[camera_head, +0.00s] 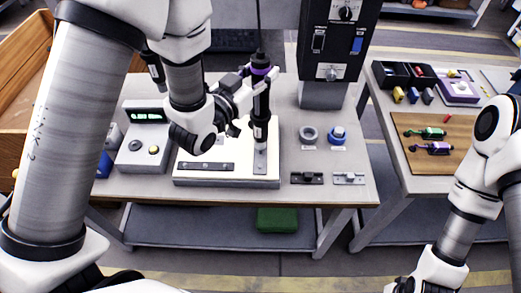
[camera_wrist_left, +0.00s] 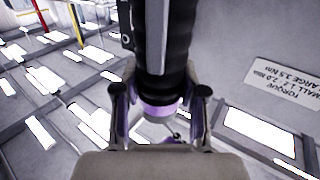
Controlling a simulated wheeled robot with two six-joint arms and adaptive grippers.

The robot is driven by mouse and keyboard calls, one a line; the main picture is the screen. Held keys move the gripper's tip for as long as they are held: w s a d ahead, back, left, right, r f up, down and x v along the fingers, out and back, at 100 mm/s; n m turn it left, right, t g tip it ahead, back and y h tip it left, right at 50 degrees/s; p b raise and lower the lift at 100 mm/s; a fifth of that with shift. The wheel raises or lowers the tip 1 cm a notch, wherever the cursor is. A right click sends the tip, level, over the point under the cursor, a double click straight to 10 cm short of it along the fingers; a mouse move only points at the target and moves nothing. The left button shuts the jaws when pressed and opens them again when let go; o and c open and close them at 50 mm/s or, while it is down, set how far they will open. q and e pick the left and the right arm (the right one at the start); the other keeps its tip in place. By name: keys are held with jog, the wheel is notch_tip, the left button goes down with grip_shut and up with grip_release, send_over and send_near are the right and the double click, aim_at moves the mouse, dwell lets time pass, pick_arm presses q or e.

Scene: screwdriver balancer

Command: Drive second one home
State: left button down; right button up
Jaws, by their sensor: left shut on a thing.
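A black powered screwdriver (camera_head: 261,105) with a purple band hangs upright from a cable over the work table. My left gripper (camera_head: 256,84) is shut around its upper body. In the left wrist view the fingers (camera_wrist_left: 160,105) stand on both sides of the dark screwdriver body (camera_wrist_left: 166,70). Its lower end is over or at a small grey metal plate (camera_head: 260,160) on the white fixture board (camera_head: 225,182); I cannot tell whether the bit touches. A dark bar (camera_head: 206,167) with small round spots lies beside it. Screw heads under the tool are hidden.
A control box (camera_head: 143,158) with a green display stands left of the board. A tall black panel (camera_head: 339,45) stands behind. A grey ring (camera_head: 308,134), a blue-ringed part (camera_head: 337,136) and two small brackets lie right. A side table (camera_head: 402,150) holds a wooden board (camera_head: 432,158) with tools.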

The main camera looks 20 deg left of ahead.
pick_arm(q)
jog(key=shift+f+b, duration=1.05)
jog(key=shift+f, duration=0.1)
dwell(0.8)
jog(key=shift+s+f+b, duration=0.25)
jog(key=shift+f+b, duration=0.4)
jog(key=shift+f, duration=0.1)
dwell(1.0)
jog(key=shift+w+r+p, duration=0.2)
jog(key=shift+r+p, duration=0.25)
jog(key=shift+r, duration=0.05)
jog(key=shift+w+r+p, duration=0.15)
jog(key=shift+r+p, duration=0.25)
jog(key=shift+r, duration=0.1)
jog(key=shift+s+r+p, duration=0.2)
jog(key=shift+r+p, duration=0.55)
jog(key=shift+r, duration=0.5)
jog(key=shift+r+p, duration=0.55)
jog(key=shift+r, duration=0.3)
jog(key=shift+w, duration=0.1)
